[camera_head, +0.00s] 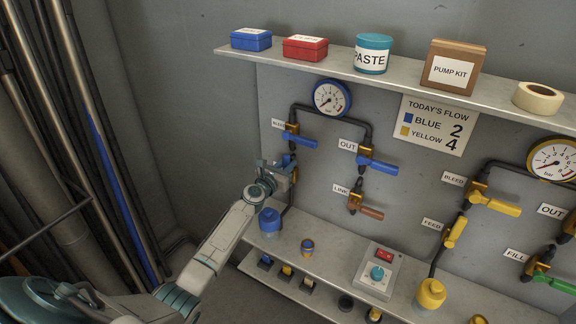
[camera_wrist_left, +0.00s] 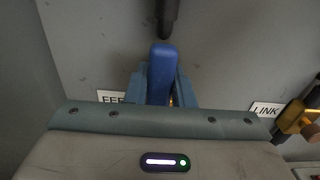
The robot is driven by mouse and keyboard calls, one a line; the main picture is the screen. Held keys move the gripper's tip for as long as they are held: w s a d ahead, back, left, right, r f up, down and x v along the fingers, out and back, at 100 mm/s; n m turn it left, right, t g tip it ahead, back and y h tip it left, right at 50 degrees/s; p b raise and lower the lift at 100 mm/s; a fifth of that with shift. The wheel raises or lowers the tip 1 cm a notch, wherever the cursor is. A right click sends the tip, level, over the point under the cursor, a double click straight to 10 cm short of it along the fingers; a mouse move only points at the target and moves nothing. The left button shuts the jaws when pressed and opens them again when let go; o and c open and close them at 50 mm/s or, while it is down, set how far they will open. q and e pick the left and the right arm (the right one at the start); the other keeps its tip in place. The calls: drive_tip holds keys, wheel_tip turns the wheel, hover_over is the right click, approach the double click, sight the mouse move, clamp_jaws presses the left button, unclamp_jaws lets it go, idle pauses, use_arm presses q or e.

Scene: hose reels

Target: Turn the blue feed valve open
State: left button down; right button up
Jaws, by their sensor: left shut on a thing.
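My left gripper (camera_head: 284,168) is at the blue line's lower left valve, below the BLEED valve. In the left wrist view its two fingers (camera_wrist_left: 162,90) are shut around the blue feed valve handle (camera_wrist_left: 162,68). The handle points up, roughly in line with the dark pipe (camera_wrist_left: 168,18) above it. A label (camera_wrist_left: 112,97) reading "FEE", the rest hidden, is beside it on the left. In the head view my gripper hides most of this valve. The blue gauge (camera_head: 331,98) is above; its exact reading is too small to tell. My right gripper is not in view.
The blue BLEED handle (camera_head: 299,141), blue OUT handle (camera_head: 378,167) and brown LINK handle (camera_head: 371,212) are close by. A sign (camera_head: 434,125) reads BLUE 2, YELLOW 4. A blue capped fitting (camera_head: 270,220) stands on the lower shelf beneath my gripper. Yellow-line valves are at right.

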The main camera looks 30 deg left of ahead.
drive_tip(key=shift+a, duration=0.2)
use_arm(q)
drive_tip(key=c, duration=1.2)
unclamp_jaws()
drive_tip(key=shift+a, duration=0.1)
drive_tip(key=shift+c, duration=0.2)
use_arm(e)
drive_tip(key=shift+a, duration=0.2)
use_arm(q)
drive_tip(key=shift+s, duration=0.1)
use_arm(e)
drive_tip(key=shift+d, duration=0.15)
use_arm(q)
drive_tip(key=shift+s, duration=0.2)
drive_tip(key=s+p, duration=0.2)
drive_tip(key=s, duration=0.8)
drive_tip(key=shift+a, duration=0.15)
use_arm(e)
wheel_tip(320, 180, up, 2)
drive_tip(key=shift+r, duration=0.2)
use_arm(q)
drive_tip(key=shift+s, duration=0.1)
